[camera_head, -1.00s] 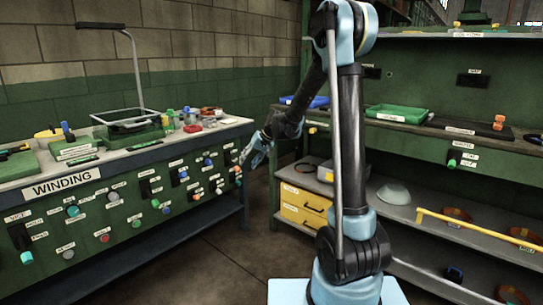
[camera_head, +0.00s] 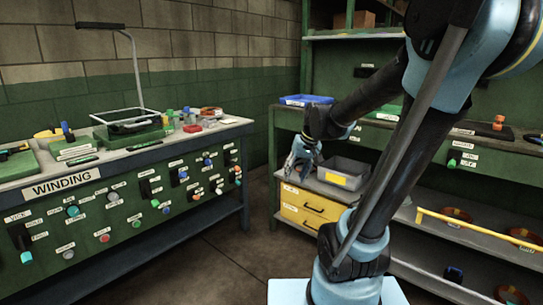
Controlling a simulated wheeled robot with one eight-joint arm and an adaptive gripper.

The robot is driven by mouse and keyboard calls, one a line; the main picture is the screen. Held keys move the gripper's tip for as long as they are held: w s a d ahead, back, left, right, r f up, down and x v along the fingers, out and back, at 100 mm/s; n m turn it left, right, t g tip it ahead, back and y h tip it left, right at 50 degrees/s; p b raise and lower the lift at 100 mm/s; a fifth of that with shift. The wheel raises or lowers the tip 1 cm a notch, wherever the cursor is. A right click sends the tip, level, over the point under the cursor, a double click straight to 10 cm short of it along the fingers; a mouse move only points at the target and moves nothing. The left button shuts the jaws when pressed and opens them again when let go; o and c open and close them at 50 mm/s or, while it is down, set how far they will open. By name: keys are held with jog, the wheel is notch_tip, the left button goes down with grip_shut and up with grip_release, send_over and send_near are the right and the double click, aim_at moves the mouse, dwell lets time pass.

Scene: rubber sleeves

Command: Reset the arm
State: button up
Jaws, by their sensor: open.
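My gripper (camera_head: 291,166) hangs at the end of my arm in the middle of the head view. It points down and to the left, in front of the right-hand workbench. It is open, and I see nothing between its fingers. It looks near the grey bin (camera_head: 343,173) and the yellow drawer box (camera_head: 312,208) in the picture; the gap to them is hard to judge. My arm leans from its base up to the right and folds back to the left, covering part of the bench and shelf.
A green control bench labelled WINDING (camera_head: 62,183) stands at left with buttons on its front and small items on top. A blue tray (camera_head: 306,100) sits on the right-hand bench. Floor between the benches is clear.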

jog(key=s+d+f+h, duration=0.1)
jog(key=s+d+f, duration=0.1)
jog(key=s, duration=0.4)
jog(key=s+d+f+m+h, duration=0.1)
jog(key=s+d+f, duration=0.2)
jog(key=s, duration=0.3)
jog(key=s+d+f+g, duration=0.1)
jog(key=s+d+f, duration=0.2)
jog(key=s+d, duration=0.2)
jog(key=shift+s+h, duration=0.4)
jog(key=shift+s, duration=0.65)
jog(key=shift+d, duration=0.1)
jog(key=shift+c, duration=1)
